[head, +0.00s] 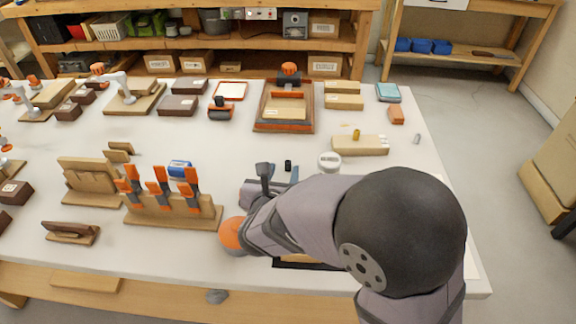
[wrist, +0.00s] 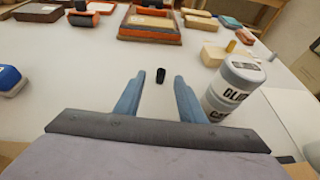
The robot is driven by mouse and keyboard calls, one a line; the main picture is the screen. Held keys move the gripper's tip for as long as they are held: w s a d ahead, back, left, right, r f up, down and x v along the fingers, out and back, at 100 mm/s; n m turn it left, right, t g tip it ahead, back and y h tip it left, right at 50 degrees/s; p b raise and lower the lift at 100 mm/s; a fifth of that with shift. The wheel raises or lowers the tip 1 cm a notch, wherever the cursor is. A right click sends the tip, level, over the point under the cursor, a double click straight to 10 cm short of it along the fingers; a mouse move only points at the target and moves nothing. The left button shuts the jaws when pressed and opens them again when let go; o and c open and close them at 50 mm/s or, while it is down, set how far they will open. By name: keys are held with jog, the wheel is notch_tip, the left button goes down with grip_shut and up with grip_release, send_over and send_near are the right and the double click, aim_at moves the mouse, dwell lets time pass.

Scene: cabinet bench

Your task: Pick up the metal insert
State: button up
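My gripper (head: 282,171) is low over the white table, and its two blue fingers are spread apart with nothing between them. It also shows in the wrist view (wrist: 158,82). A small black cylinder (wrist: 160,75) stands just beyond the fingertips, between their lines; it also shows in the head view (head: 288,165). I cannot tell for sure which small piece is the metal insert.
A labelled white-and-grey glue can (wrist: 234,88) stands close to the right finger. A blue-and-white item (head: 180,169) and a wooden rack with orange-handled clamps (head: 175,212) are to the left. An orange-edged wooden tray (head: 284,126) is behind.

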aim_at(288, 164)
jog(key=shift+x, duration=2.55)
jog(key=shift+d, duration=0.15)
grip_shut()
